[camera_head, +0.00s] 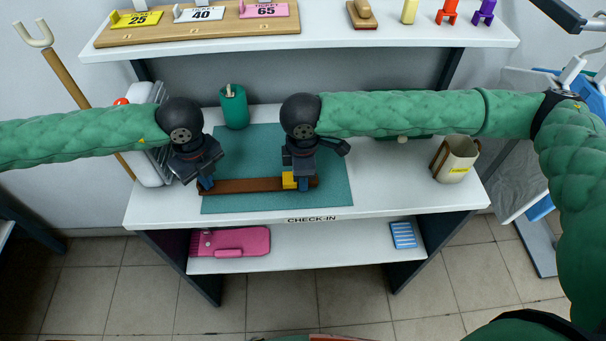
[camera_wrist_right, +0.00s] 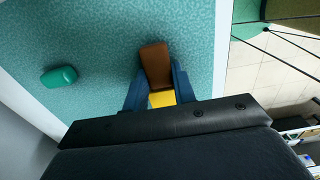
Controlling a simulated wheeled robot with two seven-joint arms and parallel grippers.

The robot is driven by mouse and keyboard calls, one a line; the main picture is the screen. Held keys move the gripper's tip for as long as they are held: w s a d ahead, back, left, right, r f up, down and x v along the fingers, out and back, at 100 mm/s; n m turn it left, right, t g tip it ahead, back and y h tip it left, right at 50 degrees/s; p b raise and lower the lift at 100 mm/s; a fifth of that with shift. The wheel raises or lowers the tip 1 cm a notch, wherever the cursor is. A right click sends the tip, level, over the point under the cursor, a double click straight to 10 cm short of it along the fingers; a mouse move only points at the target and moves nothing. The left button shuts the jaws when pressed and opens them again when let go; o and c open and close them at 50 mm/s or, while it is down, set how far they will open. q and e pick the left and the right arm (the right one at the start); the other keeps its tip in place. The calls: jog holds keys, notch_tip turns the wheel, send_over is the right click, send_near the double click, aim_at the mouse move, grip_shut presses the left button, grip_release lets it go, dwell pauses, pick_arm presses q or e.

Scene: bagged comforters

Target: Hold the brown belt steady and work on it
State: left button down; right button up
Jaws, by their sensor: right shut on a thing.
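The brown belt (camera_head: 240,186) lies flat across the front of the teal mat (camera_head: 333,190), running left to right. My left gripper (camera_head: 206,185) is down at the belt's left end; whether its fingers are closed on it is hidden. My right gripper (camera_head: 297,183) is near the belt's right end, shut on a small yellow block (camera_head: 289,181). In the right wrist view, its blue fingers flank the yellow block (camera_wrist_right: 162,98), and the belt's brown end (camera_wrist_right: 155,65) shows just beyond. I cannot tell whether the block rests on the belt or is fixed to it.
A green canister (camera_head: 234,106) stands behind the mat. A green rounded object (camera_wrist_right: 59,76) lies on the mat in the wrist view. A pink case (camera_head: 230,242) and a blue striped item (camera_head: 403,235) lie on the lower shelf.

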aim_at(329, 182)
jog(key=shift+d, duration=0.2)
jog(key=shift+d, duration=1.1)
jog(key=shift+d, duration=0.9)
jog(key=shift+d, duration=0.3)
jog(key=shift+d, duration=0.8)
jog(key=shift+a, duration=0.1)
